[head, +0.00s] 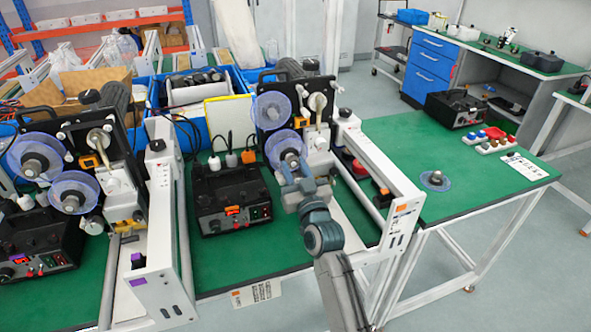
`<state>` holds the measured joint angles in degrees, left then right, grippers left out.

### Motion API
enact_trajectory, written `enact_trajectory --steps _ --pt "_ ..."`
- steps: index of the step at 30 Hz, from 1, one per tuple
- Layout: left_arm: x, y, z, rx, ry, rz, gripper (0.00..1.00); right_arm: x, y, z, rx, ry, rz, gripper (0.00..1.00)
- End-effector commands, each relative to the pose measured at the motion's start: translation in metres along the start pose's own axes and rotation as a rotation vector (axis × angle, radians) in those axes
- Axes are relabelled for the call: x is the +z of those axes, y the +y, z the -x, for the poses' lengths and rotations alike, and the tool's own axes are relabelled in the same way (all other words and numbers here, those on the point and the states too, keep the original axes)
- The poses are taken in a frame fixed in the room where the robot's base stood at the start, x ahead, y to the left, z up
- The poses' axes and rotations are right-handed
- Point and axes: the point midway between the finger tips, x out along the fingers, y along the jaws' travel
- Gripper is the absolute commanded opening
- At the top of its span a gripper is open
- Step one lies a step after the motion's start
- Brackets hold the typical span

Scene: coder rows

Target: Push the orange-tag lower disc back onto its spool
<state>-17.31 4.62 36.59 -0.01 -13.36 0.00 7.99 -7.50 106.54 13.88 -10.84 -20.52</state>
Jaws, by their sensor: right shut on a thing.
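The unit with the orange tag (401,208) on its white frame carries two translucent blue discs on a black upright plate. The upper disc (264,112) sits on its spool. The lower disc (279,142) stands upright below it, with a grey hub towards me. My right gripper (292,166) is shut on the lower disc at its hub and hides its lower right part. I cannot tell how much gap there is between the disc and its spool. My left gripper is not in view.
A similar unit with a purple tag (137,259) and two discs stands left. A black control box (231,199) sits beside my right arm. A loose blue disc (425,185) lies flat on the green table (480,205). White frame rails (375,170) border the work space.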

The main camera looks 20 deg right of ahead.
Motion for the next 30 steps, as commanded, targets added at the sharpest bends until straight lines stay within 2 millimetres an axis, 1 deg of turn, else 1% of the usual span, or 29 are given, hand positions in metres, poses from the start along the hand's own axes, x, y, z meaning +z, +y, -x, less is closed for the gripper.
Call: enact_trajectory --steps 15,21,22,24,25,26,30 --pt "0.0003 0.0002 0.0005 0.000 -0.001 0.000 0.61 0.0018 0.0001 -0.0098 0.000 0.001 0.000 0.02" --pt "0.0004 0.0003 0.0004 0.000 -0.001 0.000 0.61 0.0021 0.0000 -0.0093 0.000 0.001 0.000 0.02" --pt "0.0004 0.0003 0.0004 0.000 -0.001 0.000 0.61 0.0021 0.0000 -0.0093 0.000 0.001 0.000 0.34" --pt "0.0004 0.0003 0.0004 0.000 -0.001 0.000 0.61 0.0021 0.0000 -0.0092 0.000 0.001 0.000 0.47" --pt "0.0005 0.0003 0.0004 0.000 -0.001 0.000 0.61 0.0022 0.0000 -0.0092 0.000 0.001 0.000 0.53" --pt "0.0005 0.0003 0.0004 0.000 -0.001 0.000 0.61 0.0022 0.0000 -0.0092 0.000 0.001 0.000 0.55" --pt "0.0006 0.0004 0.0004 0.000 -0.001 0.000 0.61 0.0022 0.0000 -0.0092 0.000 0.000 0.000 0.55"
